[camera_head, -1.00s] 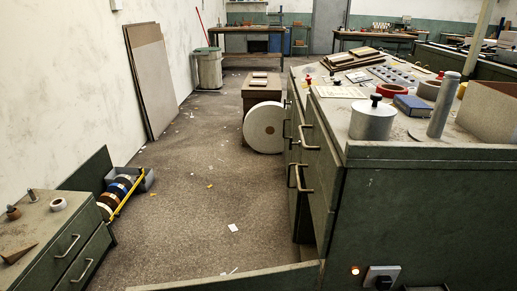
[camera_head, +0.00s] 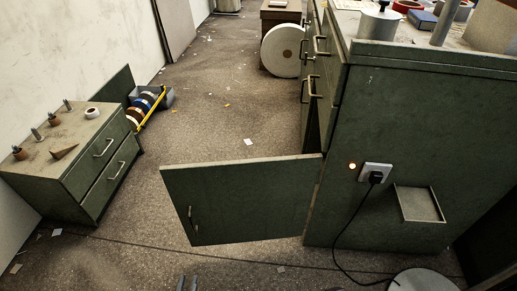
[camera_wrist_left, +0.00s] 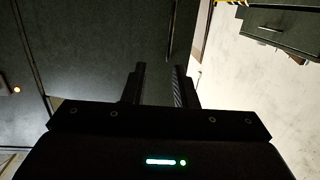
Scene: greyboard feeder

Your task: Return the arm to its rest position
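The rest of the arm is out of the picture. In the left wrist view the two dark fingers of my left gripper (camera_wrist_left: 158,78) stand apart with nothing between them. A green panel fills much of that view behind them. My right gripper is in neither view.
A green workbench (camera_head: 420,130) stands at right, with a plugged-in socket (camera_head: 376,173) and hanging cord. A low drawer cabinet (camera_head: 72,152) stands at left. A large white roll (camera_head: 283,50) stands farther back. Floor between the cabinets is mostly clear, with paper scraps.

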